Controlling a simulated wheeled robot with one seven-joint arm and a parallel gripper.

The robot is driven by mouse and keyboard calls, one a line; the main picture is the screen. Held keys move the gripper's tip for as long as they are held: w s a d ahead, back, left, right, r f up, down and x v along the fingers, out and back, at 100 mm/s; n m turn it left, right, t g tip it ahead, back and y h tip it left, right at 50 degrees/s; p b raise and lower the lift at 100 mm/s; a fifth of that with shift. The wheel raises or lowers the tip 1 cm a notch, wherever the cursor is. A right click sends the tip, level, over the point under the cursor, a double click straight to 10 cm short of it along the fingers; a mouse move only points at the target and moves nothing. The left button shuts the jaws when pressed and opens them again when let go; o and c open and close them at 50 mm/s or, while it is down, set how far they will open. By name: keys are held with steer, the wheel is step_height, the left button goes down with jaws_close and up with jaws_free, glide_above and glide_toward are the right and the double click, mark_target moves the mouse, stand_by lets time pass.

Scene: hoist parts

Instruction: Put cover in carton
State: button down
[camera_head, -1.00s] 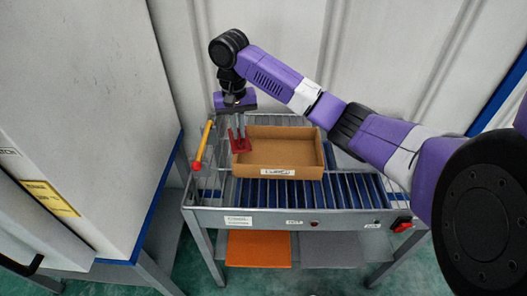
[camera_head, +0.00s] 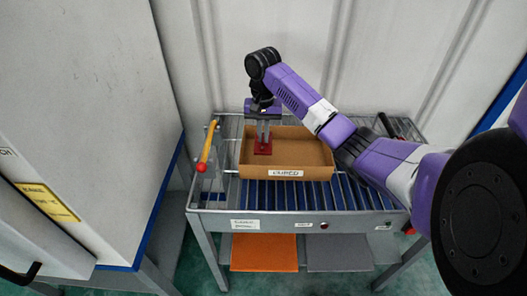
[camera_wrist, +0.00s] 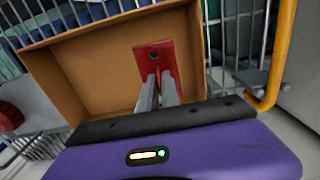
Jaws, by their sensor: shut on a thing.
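The cover is a small red plate with a dark hole; in the head view the cover (camera_head: 263,147) is at the left part of the carton. In the wrist view the cover (camera_wrist: 155,62) shows against the brown carton floor. My gripper (camera_head: 263,140) points down and is shut on the cover; its fingers (camera_wrist: 158,90) hide part of it. The carton (camera_head: 287,174) is an open brown tray with a white label on its front. The carton also shows in the wrist view (camera_wrist: 95,80). I cannot tell whether the cover touches the carton floor.
The carton stands on a roller table (camera_head: 300,200) with wire sides. A yellow handle with a red end (camera_head: 207,148) stands left of the carton. A grey cabinet (camera_head: 80,110) is at the left. An orange panel (camera_head: 264,252) lies on the lower shelf.

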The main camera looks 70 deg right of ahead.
steer(key=shift+f, duration=3.05)
steer(key=shift+f, duration=0.1)
steer(key=c, duration=1.6)
jaws_free()
steer(key=shift+o, duration=0.2)
step_height(320, 180, up, 12)
steer(key=shift+r+p, duration=0.15)
steer(key=shift+p, duration=0.35)
